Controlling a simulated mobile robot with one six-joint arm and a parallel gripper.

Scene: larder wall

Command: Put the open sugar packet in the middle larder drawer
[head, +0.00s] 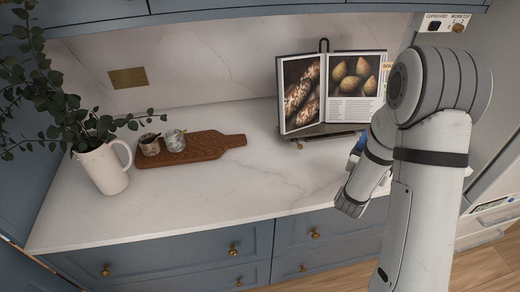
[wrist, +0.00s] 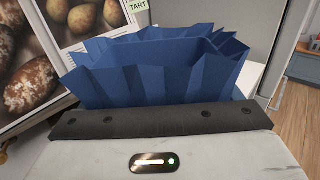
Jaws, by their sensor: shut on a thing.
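The open sugar packet (wrist: 160,72) is blue with a jagged, open top, and it fills the middle of the wrist view. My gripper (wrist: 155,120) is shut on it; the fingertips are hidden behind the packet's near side. In the head view only a small blue patch of the packet (head: 359,146) shows beside my arm, over the right end of the worktop. Pale drawer fronts (head: 486,220) show low at the right edge, partly behind my arm. I cannot tell whether the middle larder drawer is among them.
An open cookbook (head: 355,85) on a stand is at the back of the worktop (head: 235,190), close to the packet. A wooden board (head: 205,148) with two small jars and a white jug (head: 102,168) of leaves stand left. Blue drawers (head: 170,268) below are shut. The worktop's middle is clear.

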